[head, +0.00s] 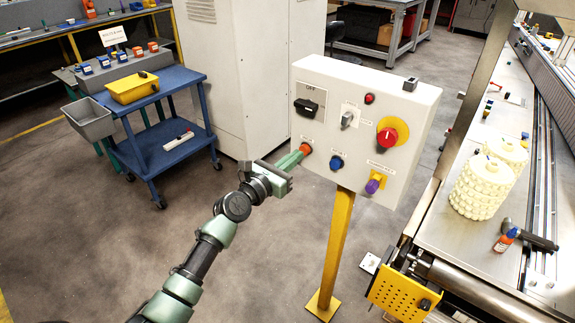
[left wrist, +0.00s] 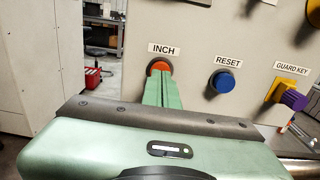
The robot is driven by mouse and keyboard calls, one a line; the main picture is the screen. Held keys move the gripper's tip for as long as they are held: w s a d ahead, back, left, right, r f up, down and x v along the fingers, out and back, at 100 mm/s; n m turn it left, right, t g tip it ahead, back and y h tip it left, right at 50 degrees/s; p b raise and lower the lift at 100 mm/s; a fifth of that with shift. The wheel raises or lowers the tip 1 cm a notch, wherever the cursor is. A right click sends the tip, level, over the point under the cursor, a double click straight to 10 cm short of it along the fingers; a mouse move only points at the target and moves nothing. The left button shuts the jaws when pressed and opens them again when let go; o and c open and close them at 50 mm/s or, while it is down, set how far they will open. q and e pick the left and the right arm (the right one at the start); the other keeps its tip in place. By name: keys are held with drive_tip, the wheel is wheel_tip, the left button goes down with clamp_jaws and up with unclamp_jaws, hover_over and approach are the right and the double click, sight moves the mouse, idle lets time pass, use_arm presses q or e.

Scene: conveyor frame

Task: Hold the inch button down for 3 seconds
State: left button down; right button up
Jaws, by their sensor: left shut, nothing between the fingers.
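The inch button (head: 306,148) is a round orange-red button at the lower left of a white control box (head: 345,92) on a yellow post. In the left wrist view the inch button (left wrist: 159,67) sits under an "INCH" label. My left gripper (head: 299,153) is shut and empty, and its fingertips are at the button's face. In the left wrist view the closed green fingertips (left wrist: 158,76) cover the button's lower part. They look to be touching it; how far it is pressed I cannot tell. My right gripper is not in view.
A blue reset button (head: 336,162), a purple guard key (head: 373,186) and a red emergency knob (head: 387,136) are on the same box. A conveyor (head: 440,228) stands at the right. A blue cart (head: 165,145) stands at the left. Open floor lies between.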

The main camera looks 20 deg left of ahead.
use_arm(q)
drive_tip(key=shift+w+d, duration=0.1)
drive_tip(key=shift+w, duration=0.15)
drive_tip(key=shift+w, duration=0.1)
drive_tip(key=shift+w+d, duration=0.2)
drive_tip(key=shift+w, duration=0.25)
idle(1.4)
idle(1.5)
